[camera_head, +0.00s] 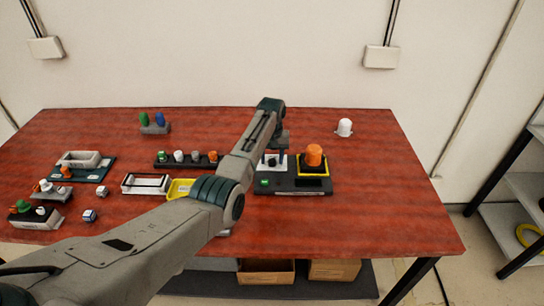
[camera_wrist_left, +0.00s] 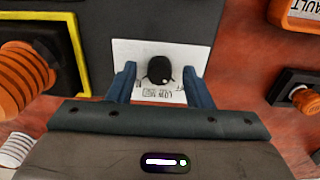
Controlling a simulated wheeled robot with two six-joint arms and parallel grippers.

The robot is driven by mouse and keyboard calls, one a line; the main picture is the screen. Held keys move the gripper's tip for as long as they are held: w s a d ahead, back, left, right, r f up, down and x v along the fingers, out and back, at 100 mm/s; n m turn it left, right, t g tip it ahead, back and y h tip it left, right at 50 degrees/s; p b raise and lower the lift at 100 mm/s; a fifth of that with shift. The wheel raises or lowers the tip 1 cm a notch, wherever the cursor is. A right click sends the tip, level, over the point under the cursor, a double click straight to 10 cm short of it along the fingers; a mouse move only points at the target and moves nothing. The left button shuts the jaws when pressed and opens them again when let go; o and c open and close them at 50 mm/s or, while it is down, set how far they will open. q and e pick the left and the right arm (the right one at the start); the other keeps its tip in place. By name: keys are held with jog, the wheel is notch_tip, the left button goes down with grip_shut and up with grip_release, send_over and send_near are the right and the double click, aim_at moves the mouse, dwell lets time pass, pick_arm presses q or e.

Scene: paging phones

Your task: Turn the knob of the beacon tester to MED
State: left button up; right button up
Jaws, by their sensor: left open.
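The beacon tester (camera_head: 310,187) is a dark grey base on the right half of the table. It carries an orange beacon (camera_head: 314,155) in a yellow-edged square and a white dial plate (camera_head: 279,168). In the left wrist view, the round black knob (camera_wrist_left: 159,68) sits on this plate (camera_wrist_left: 132,50), with a small light mark at its lower right. The plate's print is too small to read surely. My left gripper (camera_head: 275,160) points down over the plate. Its blue fingers are open on either side of the knob, with gaps between. My right gripper is out of view.
A white-capped piece (camera_head: 344,127) stands behind the tester. A dark strip with several coloured caps (camera_head: 187,159), a yellow tray (camera_head: 180,188) and a white tray (camera_head: 146,184) lie left of it. The table's right end is clear.

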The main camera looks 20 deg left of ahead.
pick_arm(q)
jog(key=shift+f, duration=0.15)
jog(key=shift+c, duration=0.3)
jog(key=c, duration=0.9)
jog(key=shift+m, duration=0.3)
jog(key=shift+c, duration=0.2)
jog(key=m+p, duration=0.2)
jog(key=m, duration=0.1)
jog(key=shift+r+m, duration=0.2)
jog(key=shift+m, duration=0.1)
jog(key=m+p, duration=0.1)
jog(key=m, duration=0.3)
jog(key=shift+w+m+p, duration=0.1)
jog(key=shift+m+p, duration=0.4)
jog(key=shift+m, duration=1.2)
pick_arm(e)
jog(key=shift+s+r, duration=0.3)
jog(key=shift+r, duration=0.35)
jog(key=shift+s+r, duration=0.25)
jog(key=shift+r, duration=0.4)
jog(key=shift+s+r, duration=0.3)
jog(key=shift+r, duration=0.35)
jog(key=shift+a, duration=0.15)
